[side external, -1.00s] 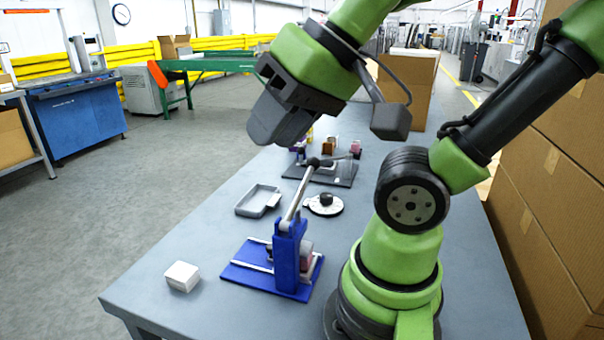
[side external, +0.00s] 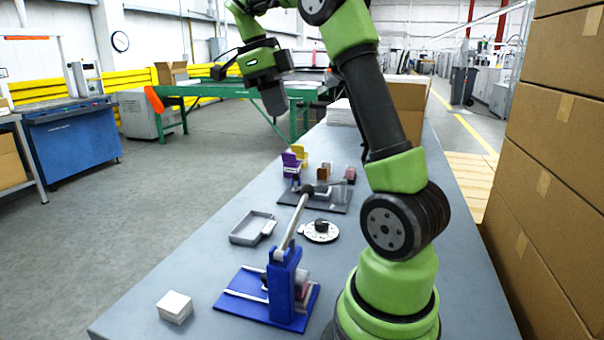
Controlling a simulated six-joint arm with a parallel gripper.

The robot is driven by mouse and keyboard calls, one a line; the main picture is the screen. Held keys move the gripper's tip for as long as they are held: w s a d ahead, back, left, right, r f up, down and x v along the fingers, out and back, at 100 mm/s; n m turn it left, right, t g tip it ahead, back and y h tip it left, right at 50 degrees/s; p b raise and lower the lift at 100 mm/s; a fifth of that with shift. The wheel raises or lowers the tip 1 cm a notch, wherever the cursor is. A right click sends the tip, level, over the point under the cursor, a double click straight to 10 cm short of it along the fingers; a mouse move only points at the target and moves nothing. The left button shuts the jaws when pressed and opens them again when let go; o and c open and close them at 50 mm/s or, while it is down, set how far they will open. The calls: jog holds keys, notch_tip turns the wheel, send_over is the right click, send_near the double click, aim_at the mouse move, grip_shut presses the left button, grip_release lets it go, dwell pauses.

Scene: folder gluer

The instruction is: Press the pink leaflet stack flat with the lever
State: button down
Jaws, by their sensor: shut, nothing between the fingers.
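A blue lever press (side external: 284,280) stands on a blue base plate near the front of the table. Its silver lever (side external: 290,224) with a dark ball knob (side external: 307,190) slants up and to the right. A pinkish block (side external: 300,290), which may be the pink leaflet stack, is mostly hidden behind the press's upright. My gripper (side external: 275,100) is shut and empty, raised high above the far part of the table, well away from the lever and touching nothing.
A white block (side external: 175,307) lies left of the press. A grey tray (side external: 252,228) and a round dial (side external: 320,231) sit behind it. Further back is a dark plate (side external: 325,201) with small purple, yellow and brown items around it. Cardboard boxes (side external: 555,150) are stacked at the right.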

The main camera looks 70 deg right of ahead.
jog(key=shift+d+f+m, duration=0.1)
jog(key=shift+d+m, duration=0.2)
jog(key=shift+m, duration=0.3)
jog(key=x, duration=1.4)
jog(key=shift+s+a, duration=0.1)
jog(key=shift+a, duration=0.05)
jog(key=shift+d+f+n+y, duration=0.15)
jog(key=shift+d+f+y, duration=0.1)
jog(key=shift+f+y, duration=0.5)
jog(key=shift+d+f+n+y, duration=0.1)
jog(key=shift+d+f+y, duration=0.3)
jog(key=shift+f, duration=0.6)
jog(key=shift+d+f+n+y, duration=0.1)
jog(key=shift+f+n+y, duration=0.05)
jog(key=shift+f+y, duration=0.65)
